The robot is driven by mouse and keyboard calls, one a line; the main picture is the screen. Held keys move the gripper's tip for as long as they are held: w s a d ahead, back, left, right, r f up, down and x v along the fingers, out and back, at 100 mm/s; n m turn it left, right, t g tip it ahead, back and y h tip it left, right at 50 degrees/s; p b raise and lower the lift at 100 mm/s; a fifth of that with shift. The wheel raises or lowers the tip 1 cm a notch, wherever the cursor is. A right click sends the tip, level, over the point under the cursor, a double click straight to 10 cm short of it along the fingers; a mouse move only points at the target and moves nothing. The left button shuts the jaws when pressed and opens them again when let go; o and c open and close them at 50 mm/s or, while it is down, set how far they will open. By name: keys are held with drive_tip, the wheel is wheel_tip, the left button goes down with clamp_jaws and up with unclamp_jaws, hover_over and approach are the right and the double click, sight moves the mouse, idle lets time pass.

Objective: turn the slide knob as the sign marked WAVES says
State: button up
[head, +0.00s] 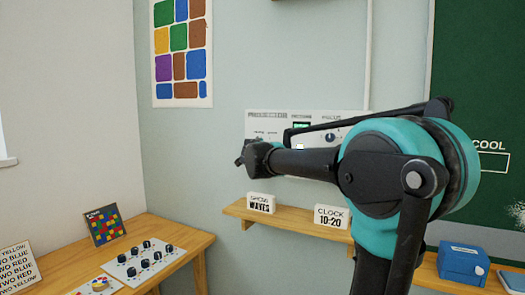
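A white wall panel (350,112), seemingly lettered PROJECTOR, PICTURE and FOCUS, is mounted above the shelf. A small green display (301,125) and a dark knob (330,137) under FOCUS show on it. My arm crosses the panel's front and hides much of its lower part; I cannot make out a slide knob. A small white sign (261,203) reading SHOW WAVES stands on the shelf below. My gripper (242,158) points left near the panel's lower left corner. It is small and dark, its fingers are unclear, and I see nothing in it.
The wooden shelf (290,222) also bears a CLOCK 10:20 sign (332,216) and a blue box (464,263). A wooden table (190,240) at lower left holds a board of black knobs (143,262) and a coloured grid card (104,226). A green chalkboard (475,90) is at right.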

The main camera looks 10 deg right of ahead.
idle(0.4)
drive_tip(key=o, duration=1.2)
drive_tip(key=shift+c, duration=0.2)
drive_tip(key=v, duration=1.2)
drive_tip(key=s+d+f+n+g, duration=0.2)
drive_tip(key=s+d+f, duration=0.2)
drive_tip(key=f, duration=0.5)
drive_tip(key=s+d+f+n+g, duration=0.3)
drive_tip(key=s+f, duration=0.1)
drive_tip(key=f, duration=0.5)
drive_tip(key=s+d+f+n+g, duration=0.2)
drive_tip(key=s+d+f, duration=0.15)
drive_tip(key=f, duration=0.55)
drive_tip(key=s+a+f+n+g+y, duration=0.2)
drive_tip(key=s+f+n, duration=0.3)
drive_tip(key=s+f, duration=0.3)
drive_tip(key=s+a+f+n+g+y, duration=0.1)
drive_tip(key=s+f+n+g+y, duration=0.1)
drive_tip(key=s+f+n, duration=0.3)
drive_tip(key=s+f, duration=0.4)
drive_tip(key=f, duration=0.2)
drive_tip(key=shift+s+a+f+g, duration=0.3)
drive_tip(key=shift+a+g, duration=0.1)
